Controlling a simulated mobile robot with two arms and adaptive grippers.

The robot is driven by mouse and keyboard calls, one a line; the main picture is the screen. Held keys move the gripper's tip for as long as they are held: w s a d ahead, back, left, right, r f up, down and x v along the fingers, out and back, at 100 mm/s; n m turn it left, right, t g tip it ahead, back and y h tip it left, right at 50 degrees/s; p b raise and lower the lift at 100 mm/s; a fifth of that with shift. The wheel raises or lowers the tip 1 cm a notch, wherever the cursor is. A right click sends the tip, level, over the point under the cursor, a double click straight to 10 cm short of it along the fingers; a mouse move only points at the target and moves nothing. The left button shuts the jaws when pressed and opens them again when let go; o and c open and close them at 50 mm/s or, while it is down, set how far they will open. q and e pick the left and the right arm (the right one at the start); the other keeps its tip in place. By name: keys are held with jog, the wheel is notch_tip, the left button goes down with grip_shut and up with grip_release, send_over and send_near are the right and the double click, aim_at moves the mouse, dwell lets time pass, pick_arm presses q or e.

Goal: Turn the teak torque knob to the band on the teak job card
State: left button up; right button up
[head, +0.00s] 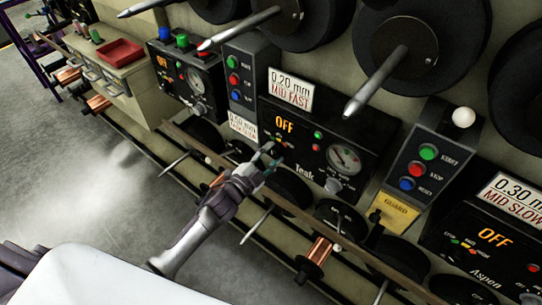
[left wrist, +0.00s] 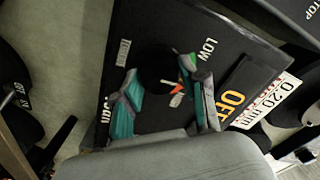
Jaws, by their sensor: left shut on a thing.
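The Teak panel (head: 305,150) is black, with a lit orange OFF display and a round gauge (head: 344,158). The teak job card (head: 290,90) above it reads "0.20 mm MID FAST". My left gripper (head: 266,157) is at the panel's left part and covers the torque knob in the head view. In the left wrist view, the gripper's teal-padded fingers (left wrist: 163,88) are shut on the black round torque knob (left wrist: 156,68), one on each side. A white and orange mark shows near the knob's lower right, and a LOW label lies to its upper right. My right gripper is not in view.
A white-topped button box (head: 430,155) and a yellow GUARD plate (head: 397,212) stand right of the panel. The Aspen panel (head: 490,240) is at far right. Spool spindles (head: 380,80) stick out above. A rail (head: 290,205) runs below. The floor at left is clear.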

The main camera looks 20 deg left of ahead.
pick_arm(q)
jog(key=shift+m, duration=0.5)
jog(key=o, duration=1.1)
jog(key=shift+o, duration=0.2)
jog(key=v, duration=1.2)
